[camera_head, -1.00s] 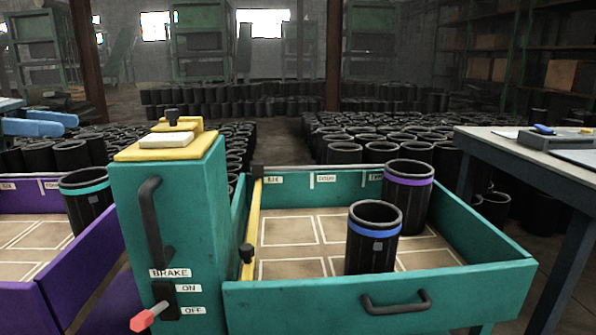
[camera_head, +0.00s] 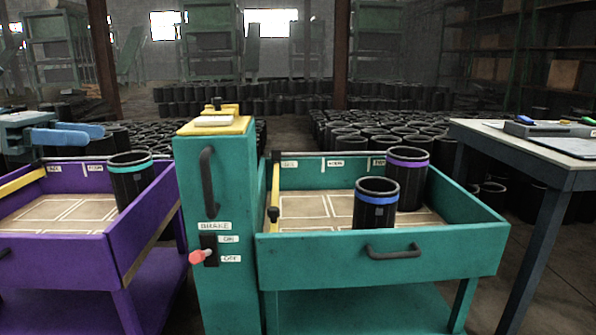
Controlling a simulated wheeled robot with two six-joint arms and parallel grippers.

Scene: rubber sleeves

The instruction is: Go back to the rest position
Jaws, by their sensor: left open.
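My left gripper (camera_head: 68,134) comes in at the left edge, with blue fingers. It is open and empty, above the back left of the purple cart (camera_head: 62,262) and apart from it. My right gripper is not in view. A black sleeve with a teal band (camera_head: 131,184) stands upright in the purple cart. In the teal cart (camera_head: 335,254) stand a sleeve with a blue band (camera_head: 376,205) and, behind it to the right, a sleeve with a purple band (camera_head: 407,180). The front wall hides the blue-banded sleeve's base.
A teal brake post (camera_head: 219,278) with a black handle and red-tipped lever (camera_head: 201,257) stands between the carts. A grey table (camera_head: 500,141) with a tray and small items is at the right. Many black sleeves (camera_head: 370,141) fill the floor behind.

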